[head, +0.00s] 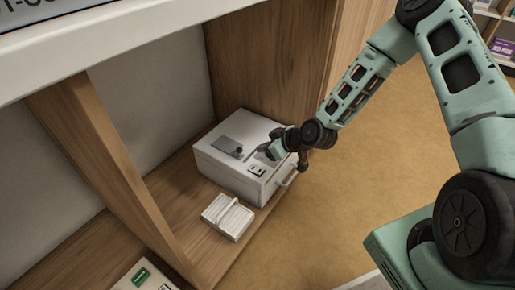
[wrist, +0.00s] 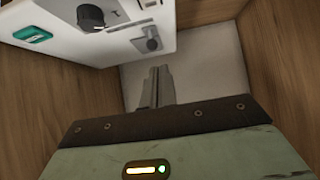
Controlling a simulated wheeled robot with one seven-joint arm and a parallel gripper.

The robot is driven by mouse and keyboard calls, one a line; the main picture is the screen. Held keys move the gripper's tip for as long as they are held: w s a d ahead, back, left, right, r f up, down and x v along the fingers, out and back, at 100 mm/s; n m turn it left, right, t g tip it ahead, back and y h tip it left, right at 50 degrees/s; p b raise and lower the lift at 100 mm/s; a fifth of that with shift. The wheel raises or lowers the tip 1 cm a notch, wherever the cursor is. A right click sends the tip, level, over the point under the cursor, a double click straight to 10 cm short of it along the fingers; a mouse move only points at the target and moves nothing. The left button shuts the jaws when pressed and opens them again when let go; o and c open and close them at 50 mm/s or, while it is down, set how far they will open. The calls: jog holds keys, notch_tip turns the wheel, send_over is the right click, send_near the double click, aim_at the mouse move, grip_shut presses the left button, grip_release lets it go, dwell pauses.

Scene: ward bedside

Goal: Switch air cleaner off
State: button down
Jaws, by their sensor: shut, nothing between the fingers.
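A white box-shaped appliance (head: 228,176), which I take to be the air cleaner, sits on a wooden shelf. In the head view its top has a grey plate (head: 227,147) with a small dark knob, and a dark switch (head: 257,169) shows near its front corner. My gripper (head: 266,151) is shut and empty, low over the box's top; contact cannot be told. In the wrist view the shut fingers (wrist: 156,88) are beside a white panel (wrist: 68,50) with a green rocker (wrist: 33,34), a black knob (wrist: 90,17) and a grey lever (wrist: 150,40). The switch position is unclear.
A small white slatted item (head: 228,217) stands in front of the box. Another white device with a green switch (head: 141,277) is partly visible at the bottom. Wooden side panels (head: 110,165) and an overhead ledge (head: 120,35) enclose the shelf. Floor (head: 345,190) to the right is clear.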

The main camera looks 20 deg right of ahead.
jog(key=shift+p+v, duration=0.3)
jog(key=shift+v, duration=1.1)
jog(key=shift+w+a+r, duration=0.1)
jog(key=shift+a+r, duration=0.05)
jog(key=shift+r, duration=0.1)
jog(key=s+a+r+n+g+h, duration=0.25)
jog(key=s+a+r+g, duration=0.35)
jog(key=s+a+r, duration=0.5)
jog(key=s+d+r+m+g+h, duration=0.1)
jog(key=s+r, duration=0.5)
jog(key=s, duration=0.4)
jog(key=s+r+m+g+h, duration=0.1)
jog(key=s+r+h, duration=0.1)
jog(key=s+r, duration=0.5)
notch_tip(320, 180, up, 33)
jog(key=s+p, duration=0.2)
jog(key=p, duration=3.3)
jog(key=shift+s+d+r, duration=0.25)
jog(key=shift+s, duration=0.1)
